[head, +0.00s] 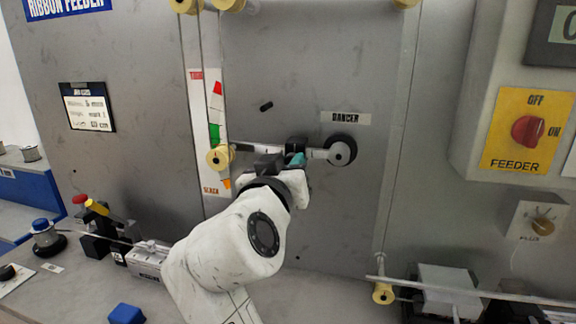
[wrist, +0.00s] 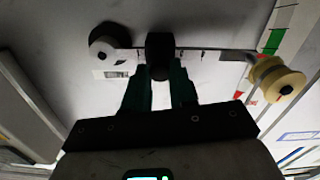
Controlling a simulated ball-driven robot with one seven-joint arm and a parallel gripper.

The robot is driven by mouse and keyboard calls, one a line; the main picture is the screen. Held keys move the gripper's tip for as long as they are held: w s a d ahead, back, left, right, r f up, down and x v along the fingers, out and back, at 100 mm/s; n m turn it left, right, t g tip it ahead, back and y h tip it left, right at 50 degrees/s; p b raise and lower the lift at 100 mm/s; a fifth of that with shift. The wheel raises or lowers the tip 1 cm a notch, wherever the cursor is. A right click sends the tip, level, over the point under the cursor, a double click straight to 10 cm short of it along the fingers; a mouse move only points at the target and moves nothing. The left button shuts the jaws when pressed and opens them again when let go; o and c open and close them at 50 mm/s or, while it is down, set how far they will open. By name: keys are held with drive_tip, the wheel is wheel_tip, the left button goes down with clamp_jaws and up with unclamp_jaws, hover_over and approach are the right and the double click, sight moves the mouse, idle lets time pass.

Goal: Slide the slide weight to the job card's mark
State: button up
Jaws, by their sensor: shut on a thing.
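The slide weight (wrist: 160,45) is a dark block on the pale dancer bar (wrist: 208,55), nearer the round dark pivot (wrist: 105,42) than the yellow roller (wrist: 275,80). My gripper (wrist: 160,85) has its teal fingers shut on the lower part of the weight. In the head view my gripper (head: 293,160) reaches the bar from the front and mostly hides the weight. The bar runs nearly level from the roller (head: 219,157) to the pivot (head: 340,150). The job card (head: 88,108) hangs at left; its writing is too small to read surely.
A tension strip (head: 214,134) with red, green and orange marks stands behind the roller. A DANCER label (head: 346,117) is above the pivot. The FEEDER switch (head: 527,131) is at right. Several devices and a blue block (head: 127,314) are on the bench. The panel above the bar is mostly clear.

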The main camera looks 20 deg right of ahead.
clamp_jaws()
drive_tip(key=shift+s+d, duration=0.45)
drive_tip(key=shift+d, duration=0.2)
drive_tip(key=shift+s+d, duration=0.45)
drive_tip(key=shift+d, duration=0.15)
drive_tip(key=o, duration=0.9)
unclamp_jaws()
drive_tip(key=shift+a, duration=0.1)
drive_tip(key=b+v, duration=0.1)
drive_tip(key=v, duration=0.9)
drive_tip(key=shift+s+a, duration=0.2)
drive_tip(key=shift+s, duration=0.1)
